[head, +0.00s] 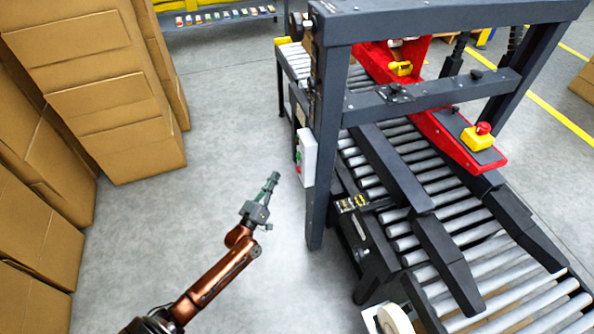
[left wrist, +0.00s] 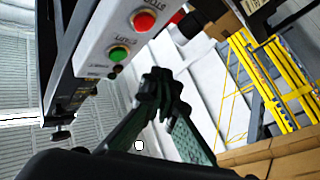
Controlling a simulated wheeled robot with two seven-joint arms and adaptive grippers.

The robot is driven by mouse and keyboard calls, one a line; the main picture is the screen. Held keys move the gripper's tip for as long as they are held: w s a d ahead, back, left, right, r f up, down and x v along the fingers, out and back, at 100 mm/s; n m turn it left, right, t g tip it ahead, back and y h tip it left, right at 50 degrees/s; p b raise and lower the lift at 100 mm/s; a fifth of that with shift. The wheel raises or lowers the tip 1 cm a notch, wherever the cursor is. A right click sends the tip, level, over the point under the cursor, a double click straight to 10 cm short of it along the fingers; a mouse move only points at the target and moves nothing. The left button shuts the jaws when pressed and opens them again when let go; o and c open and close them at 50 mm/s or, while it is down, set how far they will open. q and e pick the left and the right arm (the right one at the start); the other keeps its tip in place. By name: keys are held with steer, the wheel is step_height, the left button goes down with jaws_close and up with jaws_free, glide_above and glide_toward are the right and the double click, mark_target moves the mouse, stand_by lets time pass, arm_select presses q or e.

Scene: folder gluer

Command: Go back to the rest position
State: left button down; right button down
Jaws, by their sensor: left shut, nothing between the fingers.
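My left gripper (head: 273,180) is at the end of the copper-coloured arm, over the grey floor and left of the folder gluer's dark frame (head: 327,150). Its fingers are together and empty; they also show in the left wrist view (left wrist: 160,88). A white control box (head: 307,157) on the frame post is just right of the gripper, apart from it. In the left wrist view its red button (left wrist: 143,20) and green button (left wrist: 119,53) show above and left of the fingers. My right gripper is in neither view.
Stacked cardboard boxes (head: 105,85) stand at the left. The roller conveyor (head: 500,275) runs through the machine at the right. A yellow box with a red emergency button (head: 483,128) sits on the red beam. Grey floor (head: 140,235) is clear between boxes and machine.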

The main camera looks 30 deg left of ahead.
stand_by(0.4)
